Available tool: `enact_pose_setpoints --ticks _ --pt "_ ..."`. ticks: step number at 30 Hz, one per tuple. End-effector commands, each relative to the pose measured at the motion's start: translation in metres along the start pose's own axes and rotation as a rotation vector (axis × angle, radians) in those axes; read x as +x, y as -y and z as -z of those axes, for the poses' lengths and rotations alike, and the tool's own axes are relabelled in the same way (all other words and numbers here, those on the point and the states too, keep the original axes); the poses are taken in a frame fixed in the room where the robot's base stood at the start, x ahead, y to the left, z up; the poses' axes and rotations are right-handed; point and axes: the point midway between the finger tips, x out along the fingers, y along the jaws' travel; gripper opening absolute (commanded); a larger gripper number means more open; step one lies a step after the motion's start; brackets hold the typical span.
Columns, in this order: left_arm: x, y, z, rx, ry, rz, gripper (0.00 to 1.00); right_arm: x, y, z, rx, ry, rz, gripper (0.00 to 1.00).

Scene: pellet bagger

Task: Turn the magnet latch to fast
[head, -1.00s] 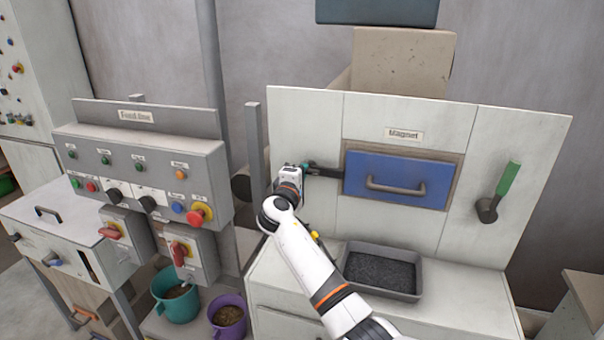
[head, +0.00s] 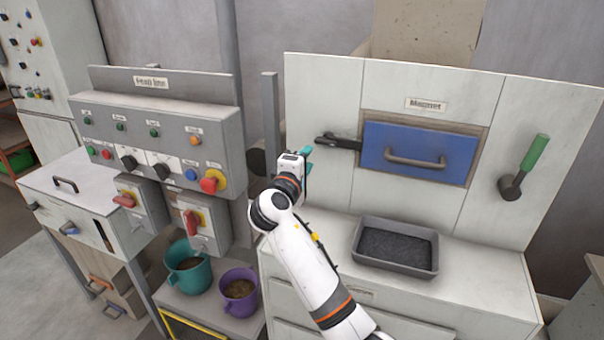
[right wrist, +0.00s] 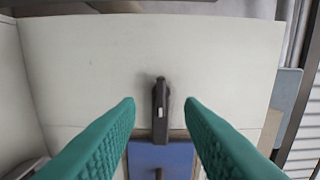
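The magnet latch (head: 338,141) is a dark bar on the pale panel, left of the blue magnet drawer (head: 418,150). It lies about level, its right end reaching the drawer's left edge. In the right wrist view the latch (right wrist: 160,108) lies between the fingertips in the picture, its lower end at the blue drawer front (right wrist: 160,158). My right gripper (head: 308,160) is open and empty, its teal fingers (right wrist: 160,103) spread wide. It is left of and slightly below the latch in the head view, apparently standing off from it. My left gripper is not in view.
A grey tray of dark pellets (head: 395,250) stands on the ledge below the drawer. The feed line control box (head: 150,140) stands left, with a teal bucket (head: 188,268) and purple bucket (head: 238,292) below.

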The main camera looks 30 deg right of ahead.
Motion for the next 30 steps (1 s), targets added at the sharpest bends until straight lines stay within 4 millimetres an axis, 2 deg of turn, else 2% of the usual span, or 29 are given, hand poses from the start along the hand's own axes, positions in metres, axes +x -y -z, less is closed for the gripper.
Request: enact_pose_setpoints --ticks 3,7,24,26,29,30 --pt "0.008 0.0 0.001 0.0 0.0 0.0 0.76 -0.017 -0.002 0.0 0.001 0.0 0.001 0.35" --pt "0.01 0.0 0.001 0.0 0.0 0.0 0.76 -0.025 -0.001 0.0 0.0 0.0 0.0 0.35" --pt "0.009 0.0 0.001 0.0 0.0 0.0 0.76 -0.028 -0.002 0.001 0.002 0.001 -0.005 0.35" --pt "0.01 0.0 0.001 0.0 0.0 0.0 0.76 -0.03 -0.012 0.003 0.014 0.007 -0.027 0.35" --pt "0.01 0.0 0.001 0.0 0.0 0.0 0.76 -0.041 -0.049 0.014 0.068 0.029 -0.119 0.35" --pt "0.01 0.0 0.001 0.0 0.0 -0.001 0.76 -0.049 -0.071 0.021 0.102 0.041 -0.177 0.35"
